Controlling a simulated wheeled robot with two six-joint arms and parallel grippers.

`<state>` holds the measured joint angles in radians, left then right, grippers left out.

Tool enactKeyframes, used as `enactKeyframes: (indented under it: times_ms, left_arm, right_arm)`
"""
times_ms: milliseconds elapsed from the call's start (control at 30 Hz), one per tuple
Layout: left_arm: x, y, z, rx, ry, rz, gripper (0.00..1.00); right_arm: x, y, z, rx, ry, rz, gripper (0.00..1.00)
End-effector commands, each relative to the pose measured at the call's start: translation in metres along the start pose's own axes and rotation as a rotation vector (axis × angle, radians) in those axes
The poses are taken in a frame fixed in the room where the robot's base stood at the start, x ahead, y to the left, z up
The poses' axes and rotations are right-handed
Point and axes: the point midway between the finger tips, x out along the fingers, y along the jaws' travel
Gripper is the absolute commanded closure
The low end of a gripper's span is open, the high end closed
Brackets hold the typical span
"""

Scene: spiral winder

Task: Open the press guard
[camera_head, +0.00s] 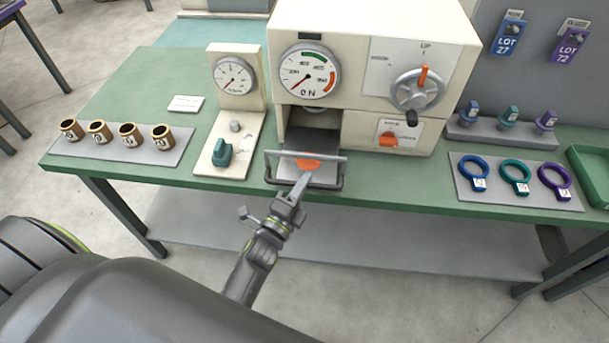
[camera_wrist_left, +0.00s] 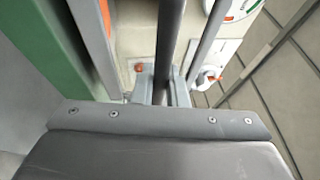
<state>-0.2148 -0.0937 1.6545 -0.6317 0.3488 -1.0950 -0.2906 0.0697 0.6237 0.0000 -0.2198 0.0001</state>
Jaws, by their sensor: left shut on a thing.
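The press (camera_head: 375,25) is a cream machine on the green bench. Its guard (camera_head: 335,160) is a grey-framed panel with an orange mark, in front of the dark press opening (camera_head: 312,118) near the bench's front edge. The guard appears tilted outward, and part of the opening shows above it. My left gripper (camera_head: 302,183) is shut on the guard's front bar. In the left wrist view a dark bar (camera_wrist_left: 170,50) runs between the fingers (camera_wrist_left: 160,85). The exact contact is partly hidden by the gripper. My right gripper is not in view.
A dial unit with a green switch (camera_head: 222,152) stands left of the press, beside a tray of several brown cups (camera_head: 115,133). A handwheel (camera_head: 417,89) and orange switch (camera_head: 388,139) are on the press's right side. Coloured rings (camera_head: 515,179) lie on a right-hand tray.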

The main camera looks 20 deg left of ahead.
Motion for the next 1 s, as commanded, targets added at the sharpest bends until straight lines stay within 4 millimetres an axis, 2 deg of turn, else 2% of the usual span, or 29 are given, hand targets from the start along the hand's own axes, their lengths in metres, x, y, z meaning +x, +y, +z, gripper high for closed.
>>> enactKeyframes:
  times_ms: [233, 267, 300, 667, 833, 1000]
  left_arm:
    - [0.000, 0.001, 0.000, 0.002, 0.000, 0.001, 1.00]
    - [0.000, 0.001, 0.000, 0.002, 0.000, 0.001, 0.83]
    - [0.000, 0.001, 0.000, 0.002, 0.000, 0.001, 0.79]
    - [-0.004, 0.001, 0.000, 0.001, -0.001, 0.001, 0.79]
    - [-0.027, 0.003, 0.000, 0.002, -0.002, 0.003, 0.79]
    - [-0.063, 0.003, 0.000, 0.002, -0.002, 0.004, 0.79]
  right_arm:
    - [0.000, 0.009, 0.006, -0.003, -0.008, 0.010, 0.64]
    - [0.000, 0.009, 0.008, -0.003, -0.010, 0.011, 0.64]
    - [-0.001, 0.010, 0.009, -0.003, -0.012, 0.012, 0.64]
    - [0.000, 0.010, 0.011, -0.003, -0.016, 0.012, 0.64]
    - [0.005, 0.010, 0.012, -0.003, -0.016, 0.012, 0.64]
    - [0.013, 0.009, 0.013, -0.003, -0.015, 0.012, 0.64]
